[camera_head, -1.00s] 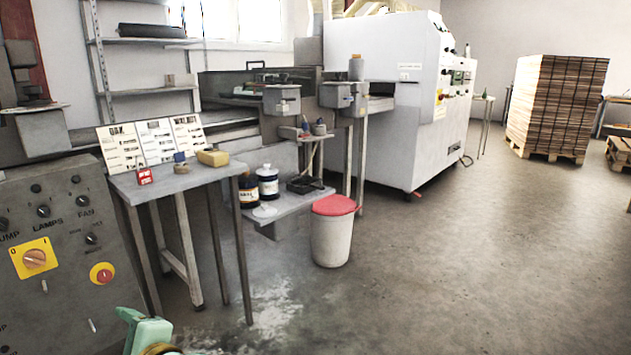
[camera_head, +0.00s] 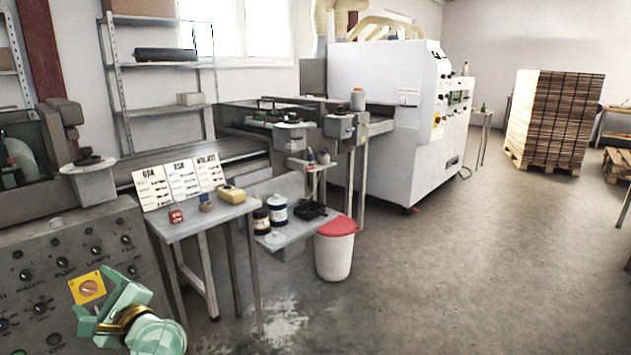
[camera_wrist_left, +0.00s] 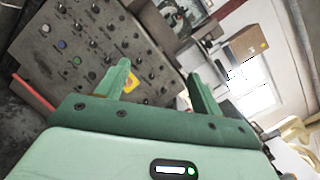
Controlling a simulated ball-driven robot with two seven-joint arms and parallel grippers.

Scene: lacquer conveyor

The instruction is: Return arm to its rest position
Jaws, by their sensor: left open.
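My left gripper (camera_head: 102,302) is pale green and shows at the lower left of the head view, in front of the grey control panel. Its forearm comes in from the bottom edge, with a brass-coloured ring at the wrist. In the left wrist view its two fingers (camera_wrist_left: 162,82) stand apart with nothing between them, so it is open and empty. The control panel (camera_wrist_left: 80,35) lies beyond the fingers, seen tilted. A yellow plate with a rotary switch (camera_head: 87,288) sits just beside the gripper in the head view. My right gripper is in neither view.
A small grey table (camera_head: 190,224) with label cards stands right of the panel. A low shelf with jars and a white bin with a red lid (camera_head: 334,250) are farther right. The large white machine (camera_head: 385,130) stands behind. The floor (camera_head: 480,270) on the right is clear.

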